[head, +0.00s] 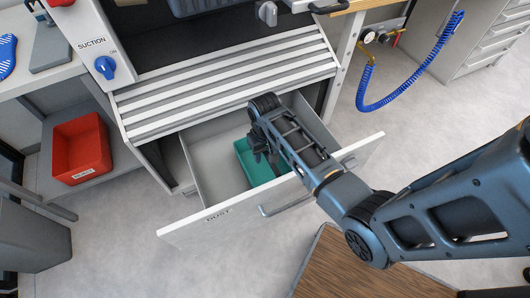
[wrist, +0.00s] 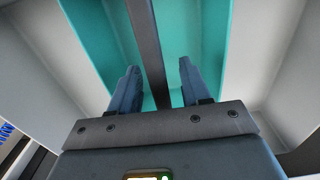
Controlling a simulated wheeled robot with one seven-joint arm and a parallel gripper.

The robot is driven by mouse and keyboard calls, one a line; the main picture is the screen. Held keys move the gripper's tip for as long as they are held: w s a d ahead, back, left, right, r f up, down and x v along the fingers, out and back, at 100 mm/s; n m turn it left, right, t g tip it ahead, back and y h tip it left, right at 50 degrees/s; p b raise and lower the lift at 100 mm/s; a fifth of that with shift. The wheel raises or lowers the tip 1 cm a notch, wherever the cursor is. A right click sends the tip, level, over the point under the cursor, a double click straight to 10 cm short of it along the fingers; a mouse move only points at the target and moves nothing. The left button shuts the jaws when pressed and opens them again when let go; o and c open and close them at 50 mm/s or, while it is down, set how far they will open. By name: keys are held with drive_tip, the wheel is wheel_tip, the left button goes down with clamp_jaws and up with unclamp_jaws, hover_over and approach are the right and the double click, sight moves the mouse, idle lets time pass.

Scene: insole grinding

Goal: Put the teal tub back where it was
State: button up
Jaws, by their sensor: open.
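The teal tub (head: 263,174) sits inside the pulled-out drawer (head: 208,165), whose front is labelled DUST. My gripper (head: 258,152) reaches down into the drawer over the tub and hides part of it. In the wrist view the tub (wrist: 206,30) lies just beyond the fingers. My gripper (wrist: 159,72) is open there, its fingers on either side of a dark bar (wrist: 147,45) that runs across the tub. I cannot tell whether the fingers touch the bar or the tub.
The drawer's front panel (head: 187,231) and handle (head: 285,205) stand close under my arm. Slatted metal (head: 225,85) overhangs the drawer's back. A red bin (head: 82,148) is on a shelf at left. A blue coiled hose (head: 405,98) hangs at right. A brown mat (head: 350,268) lies in front.

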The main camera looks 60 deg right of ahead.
wheel_tip(320, 180, up, 12)
idle(0.4)
drive_tip(key=shift+f, duration=0.1)
